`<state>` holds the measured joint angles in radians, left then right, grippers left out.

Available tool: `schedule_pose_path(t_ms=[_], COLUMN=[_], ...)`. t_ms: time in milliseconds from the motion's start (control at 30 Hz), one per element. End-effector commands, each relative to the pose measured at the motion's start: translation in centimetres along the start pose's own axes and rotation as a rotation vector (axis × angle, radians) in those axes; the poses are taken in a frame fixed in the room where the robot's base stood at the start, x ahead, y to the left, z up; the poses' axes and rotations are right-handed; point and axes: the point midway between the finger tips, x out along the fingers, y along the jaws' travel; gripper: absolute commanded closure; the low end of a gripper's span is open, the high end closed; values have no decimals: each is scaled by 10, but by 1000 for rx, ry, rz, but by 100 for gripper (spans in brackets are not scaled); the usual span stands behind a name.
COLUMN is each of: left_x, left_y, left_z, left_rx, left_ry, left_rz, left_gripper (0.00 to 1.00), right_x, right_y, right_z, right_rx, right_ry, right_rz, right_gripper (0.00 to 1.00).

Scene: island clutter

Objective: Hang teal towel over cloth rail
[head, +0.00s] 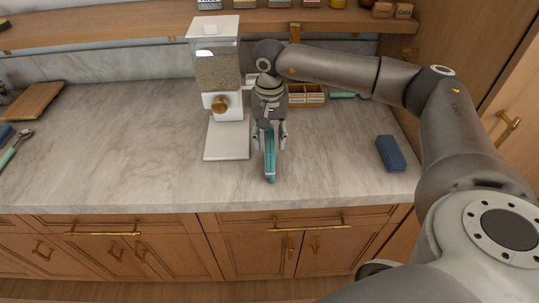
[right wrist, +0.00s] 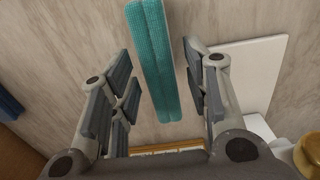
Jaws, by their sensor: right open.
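The teal towel (head: 270,158) is a narrow folded strip on the marble counter in the head view, its near end close to the front edge. In the right wrist view the towel (right wrist: 154,60) shows as two ribbed strips side by side. My right gripper (head: 269,137) is over it, pointing down. Its fingers stand apart on either side of the towel, with gaps visible in the wrist view. My left gripper is not in view. Brass bars (head: 310,227) run along the drawer fronts below the counter; I cannot tell whether one is the cloth rail.
A white dispenser (head: 218,65) with a brass knob and a pale base (head: 227,141) stands just left of the gripper. A blue block (head: 390,153) lies to the right. A wooden box (head: 306,94) is behind, under a shelf (head: 180,26). The left counter is mostly clear.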

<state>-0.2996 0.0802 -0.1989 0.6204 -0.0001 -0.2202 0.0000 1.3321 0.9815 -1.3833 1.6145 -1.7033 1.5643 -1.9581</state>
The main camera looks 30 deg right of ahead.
Motion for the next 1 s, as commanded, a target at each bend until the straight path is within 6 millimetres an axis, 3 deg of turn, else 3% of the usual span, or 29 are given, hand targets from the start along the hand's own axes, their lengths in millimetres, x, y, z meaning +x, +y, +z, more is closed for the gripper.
schedule_pose_path(t_ms=[67,400,1000], left_x=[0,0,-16], left_y=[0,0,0], left_z=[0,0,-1], left_rx=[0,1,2], left_ry=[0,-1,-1], left_rz=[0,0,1], left_gripper=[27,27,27], right_x=[0,0,-29], right_y=[0,0,0], right_z=[0,0,0], right_rx=[0,0,0], right_ry=[0,0,0], right_rz=[0,0,-1], right_gripper=[59,100,100])
